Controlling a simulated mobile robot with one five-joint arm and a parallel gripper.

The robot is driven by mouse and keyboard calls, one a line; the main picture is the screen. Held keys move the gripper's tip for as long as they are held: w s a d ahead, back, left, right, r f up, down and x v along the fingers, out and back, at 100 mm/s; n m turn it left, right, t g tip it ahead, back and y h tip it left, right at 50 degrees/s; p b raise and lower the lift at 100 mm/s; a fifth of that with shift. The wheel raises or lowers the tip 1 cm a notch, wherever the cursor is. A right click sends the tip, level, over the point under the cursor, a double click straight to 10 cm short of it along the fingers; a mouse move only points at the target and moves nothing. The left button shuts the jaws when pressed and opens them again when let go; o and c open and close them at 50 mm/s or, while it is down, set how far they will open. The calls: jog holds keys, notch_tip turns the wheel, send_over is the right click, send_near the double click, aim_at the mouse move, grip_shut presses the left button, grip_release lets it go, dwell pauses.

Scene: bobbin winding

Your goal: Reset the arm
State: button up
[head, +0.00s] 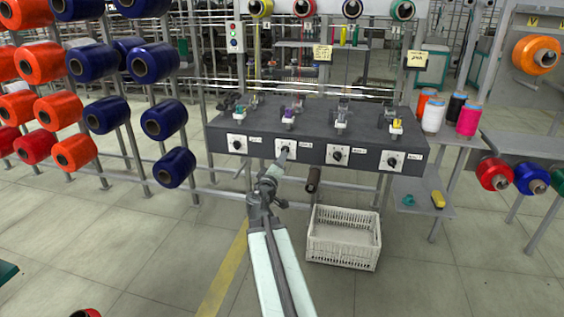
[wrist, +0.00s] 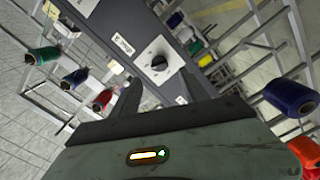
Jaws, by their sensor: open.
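My arm reaches forward from the bottom of the head view. My gripper (head: 284,155) is in front of the dark winding machine (head: 315,140), near the second knob (head: 286,148) from the left. In the wrist view my gripper (wrist: 165,95) shows two dark fingers spread apart with nothing between them. A black knob on a white plate (wrist: 158,63) sits just beyond the fingertips. From these views I cannot tell whether a finger touches the knob.
A white crate (head: 343,250) stands on the floor below the machine. Racks of orange and blue spools (head: 85,90) stand at left. A side shelf (head: 425,195) holds a yellow item (head: 438,199).

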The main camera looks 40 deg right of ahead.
dwell(0.3)
jog(key=w+a+f+y, duration=0.1)
jog(key=w+a+f, duration=0.15)
jog(key=a, duration=0.45)
jog(key=w+a+f+t+y, duration=0.15)
jog(key=w+a, duration=0.25)
jog(key=a, duration=0.4)
jog(key=w+a+f+g+y, duration=0.1)
jog(key=w+a+f+y, duration=0.15)
jog(key=a, duration=0.45)
jog(key=s+a+f+g+y, duration=0.3)
jog(key=s+a+f, duration=0.25)
jog(key=a, duration=0.35)
jog(key=s+a+f+m+g+y, duration=0.1)
jog(key=s+a+f+g+y, duration=0.25)
jog(key=a+f, duration=0.35)
jog(key=s+a+f+g+y, duration=0.3)
jog(key=s+a+f, duration=0.2)
jog(key=a, duration=0.5)
notch_tip(320, 180, up, 29)
jog(key=s+p, duration=0.1)
jog(key=p, duration=2.7)
jog(key=shift+s+a+n+g+y+p, duration=0.15)
jog(key=shift+a+n+g+y+p, duration=0.15)
jog(key=shift+a+y+p, duration=0.1)
